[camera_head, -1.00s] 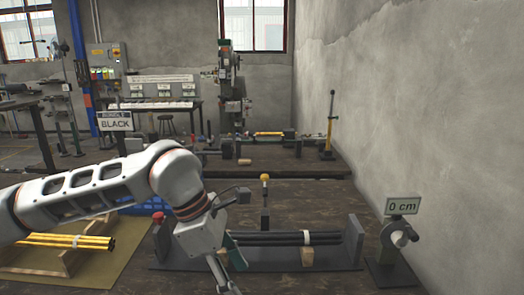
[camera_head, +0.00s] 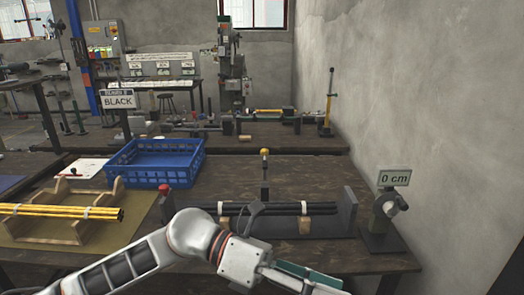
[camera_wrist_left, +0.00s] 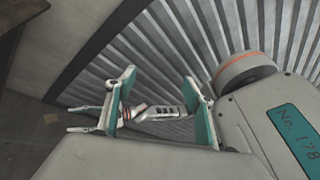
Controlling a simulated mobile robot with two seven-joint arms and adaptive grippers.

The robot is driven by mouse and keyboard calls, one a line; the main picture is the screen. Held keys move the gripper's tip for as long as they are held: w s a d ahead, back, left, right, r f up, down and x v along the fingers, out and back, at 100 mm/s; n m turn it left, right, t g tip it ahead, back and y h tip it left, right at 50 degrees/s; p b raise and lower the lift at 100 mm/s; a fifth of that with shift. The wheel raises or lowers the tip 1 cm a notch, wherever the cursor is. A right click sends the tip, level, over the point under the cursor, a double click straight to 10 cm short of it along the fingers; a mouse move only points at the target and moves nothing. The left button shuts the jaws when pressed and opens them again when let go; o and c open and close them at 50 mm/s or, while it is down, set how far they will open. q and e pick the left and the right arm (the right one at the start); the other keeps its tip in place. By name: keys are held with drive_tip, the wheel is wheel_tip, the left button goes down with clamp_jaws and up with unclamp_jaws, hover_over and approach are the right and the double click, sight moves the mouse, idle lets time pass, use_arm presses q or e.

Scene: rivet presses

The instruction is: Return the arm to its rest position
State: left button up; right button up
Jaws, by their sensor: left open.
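My left arm comes in from the lower left in the head view, and its gripper (camera_head: 306,281) is at the bottom edge, in front of the black rod bundle. The left wrist view shows the gripper (camera_wrist_left: 158,108) open, its teal-padded fingers apart with nothing held between them. The black rods (camera_head: 270,209) lie in a dark fixture (camera_head: 347,212), with white bands around them. The gripper is apart from the rods. My right gripper is not in view.
Yellow rods (camera_head: 60,211) rest on a wooden cradle (camera_head: 75,232) at left. Free tabletop lies behind the fixture.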

use_arm(q)
drive_tip(key=w+a+r+n+t+h, duration=0.25)
drive_tip(key=w+n+t+h, duration=0.45)
drive_tip(key=n+t, duration=0.65)
drive_tip(key=w+a+f+n+t+y+p, duration=0.1)
drive_tip(key=w+a+f+n+t+y, duration=0.2)
drive_tip(key=a+f+n+t+y, duration=0.5)
drive_tip(key=w+a+f+n+t+y, duration=0.1)
drive_tip(key=w+a+f+n, duration=0.2)
drive_tip(key=f+n, duration=0.55)
drive_tip(key=s+a+f+n+g+y, duration=0.2)
drive_tip(key=s+a+f+n+y, duration=0.2)
drive_tip(key=a+f+n+y, duration=0.5)
drive_tip(key=s+a+f+n+g+y, duration=0.1)
drive_tip(key=s+a+f+n+g, duration=0.1)
drive_tip(key=s+f, duration=0.5)
drive_tip(key=s+a+f+n+g, duration=0.2)
drive_tip(key=s+a+f+n, duration=0.2)
drive_tip(key=f, duration=0.6)
drive_tip(key=s+a, duration=0.2)
drive_tip(key=shift+s+y+p, duration=0.3)
drive_tip(key=shift+s+y, duration=0.05)
drive_tip(key=shift+y, duration=0.05)
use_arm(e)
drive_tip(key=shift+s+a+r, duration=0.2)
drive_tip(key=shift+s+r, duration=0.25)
